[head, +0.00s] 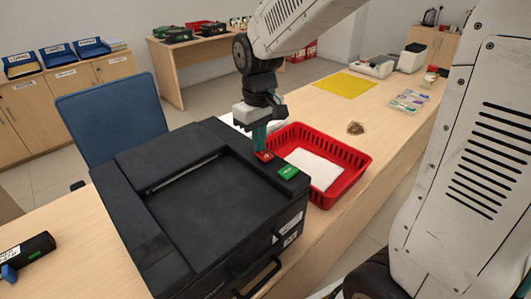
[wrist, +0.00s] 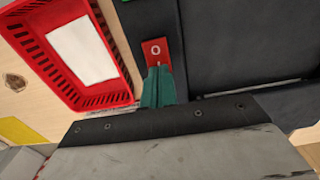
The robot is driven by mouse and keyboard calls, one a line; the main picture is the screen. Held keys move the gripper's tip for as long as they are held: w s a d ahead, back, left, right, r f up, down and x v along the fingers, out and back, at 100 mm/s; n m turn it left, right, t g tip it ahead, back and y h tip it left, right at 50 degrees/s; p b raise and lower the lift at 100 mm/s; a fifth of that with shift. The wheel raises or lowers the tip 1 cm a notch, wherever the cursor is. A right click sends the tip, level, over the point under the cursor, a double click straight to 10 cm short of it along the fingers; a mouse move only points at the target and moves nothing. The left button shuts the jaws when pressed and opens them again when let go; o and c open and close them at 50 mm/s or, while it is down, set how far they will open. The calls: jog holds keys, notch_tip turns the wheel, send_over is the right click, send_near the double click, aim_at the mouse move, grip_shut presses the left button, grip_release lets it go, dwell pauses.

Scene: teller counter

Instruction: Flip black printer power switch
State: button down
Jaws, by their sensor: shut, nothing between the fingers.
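The black printer (head: 205,205) stands on the counter, its top also filling the right of the wrist view (wrist: 245,40). A red switch (head: 264,156) sits on the printer's top near its right edge. In the wrist view the red switch (wrist: 154,50) shows a white "O" and part of a lower mark. My gripper (head: 260,146) is shut and empty, pointing down at the switch. Its teal fingertips (wrist: 158,75) overlap the switch's lower end in the wrist view. I cannot tell whether they touch it.
A green labelled button (head: 288,173) lies beside the switch. A red basket (head: 352,172) with white paper (head: 315,169) stands right of the printer. A blue chair (head: 113,120) is behind the printer.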

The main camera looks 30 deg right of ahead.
jog(key=shift+f, duration=0.2)
jog(key=shift+r, duration=3.5)
jog(key=shift+s+f, duration=0.15)
jog(key=shift+s, duration=0.1)
jog(key=s+d+m, duration=0.1)
jog(key=s, duration=0.9)
jog(key=s+d+m+t, duration=0.1)
jog(key=s+d+m, duration=0.1)
jog(key=s, duration=0.9)
jog(key=shift+s+d+r+m, duration=0.15)
jog(key=shift+s+r+m, duration=0.15)
jog(key=shift+r, duration=0.1)
